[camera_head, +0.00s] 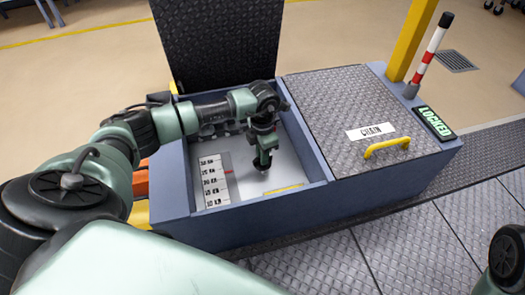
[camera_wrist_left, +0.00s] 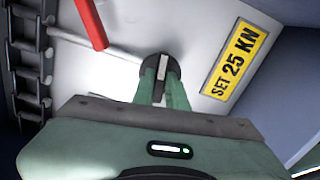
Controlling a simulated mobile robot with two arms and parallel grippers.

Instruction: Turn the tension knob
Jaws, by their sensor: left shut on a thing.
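The tension knob (camera_wrist_left: 174,68) is a small dark round knob with a pale bar, on the light floor of an open bay. My left gripper (camera_wrist_left: 163,80) reaches down with its two green fingers shut on the knob. In the head view the left gripper (camera_head: 262,165) points down into the bay, covering most of the knob. A scale (camera_head: 211,182) marked in KN stands left of it, with a small red pointer (camera_head: 228,172) near its upper half. A yellow plate (camera_wrist_left: 235,60) reads "SET 25 KN". My right gripper is out of view.
The bay's blue-grey walls (camera_head: 316,150) surround the gripper closely. A raised dark lid (camera_head: 220,45) stands behind. To the right are a closed cover marked "CHAIN" (camera_head: 330,100), a yellow handle (camera_head: 388,146), a "LOCKED" sign (camera_head: 436,122) and a red-white post (camera_head: 432,52). A chain (camera_wrist_left: 28,65) runs at left.

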